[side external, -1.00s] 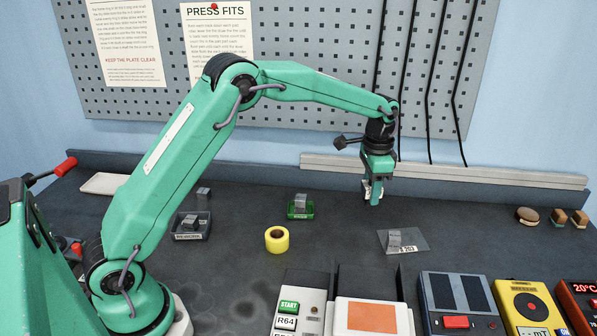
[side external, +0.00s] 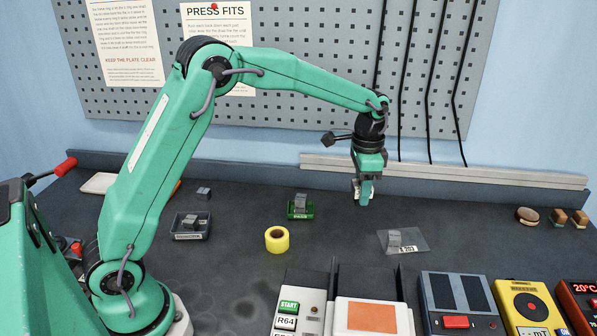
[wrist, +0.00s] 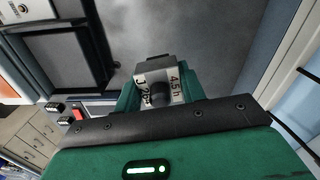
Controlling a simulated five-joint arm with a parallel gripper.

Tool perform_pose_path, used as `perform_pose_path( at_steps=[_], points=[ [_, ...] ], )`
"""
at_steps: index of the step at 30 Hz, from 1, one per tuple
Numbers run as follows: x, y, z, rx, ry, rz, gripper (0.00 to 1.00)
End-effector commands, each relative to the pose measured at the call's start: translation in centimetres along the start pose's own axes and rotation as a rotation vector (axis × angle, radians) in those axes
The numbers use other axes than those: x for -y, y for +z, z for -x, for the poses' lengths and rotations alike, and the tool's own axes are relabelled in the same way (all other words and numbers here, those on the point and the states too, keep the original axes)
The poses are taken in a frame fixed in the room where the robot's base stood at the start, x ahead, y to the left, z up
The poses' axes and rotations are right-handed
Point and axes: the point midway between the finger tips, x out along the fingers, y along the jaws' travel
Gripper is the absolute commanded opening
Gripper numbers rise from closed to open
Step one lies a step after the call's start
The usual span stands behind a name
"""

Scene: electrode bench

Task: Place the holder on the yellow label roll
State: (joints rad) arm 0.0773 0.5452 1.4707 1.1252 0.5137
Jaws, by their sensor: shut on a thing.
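The yellow label roll (side external: 277,247) stands on the dark bench with its hole facing up. My gripper (side external: 363,192) hangs above the bench, to the right of the roll and apart from it. It is shut on a small grey holder, which shows best between the green fingers in the wrist view. There the holder (wrist: 153,65) has a dark grey block end and pale faces with black print. A dark round part covers some of the print. In the side view the fingers hide most of the holder.
A green tray (side external: 291,215) and a dark tray (side external: 176,235) each hold a grey block. Another block (side external: 204,193) stands loose behind. A clear plate (side external: 418,242) carries a grey piece at right. Devices line the front edge. Bare bench surrounds the roll.

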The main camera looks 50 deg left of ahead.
Motion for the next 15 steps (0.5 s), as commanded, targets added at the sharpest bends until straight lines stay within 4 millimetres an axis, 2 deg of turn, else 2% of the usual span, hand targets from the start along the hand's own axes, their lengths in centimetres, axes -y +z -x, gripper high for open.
perform_pose_path(
  at_steps=[6, 15],
  points=[
    [-2.5, 3.3, 1.6, -0.003, -0.002, -0.043, 0.07],
    [-6.0, 8.4, 2.7, -0.002, -0.001, -0.101, 0.07]
  ],
)
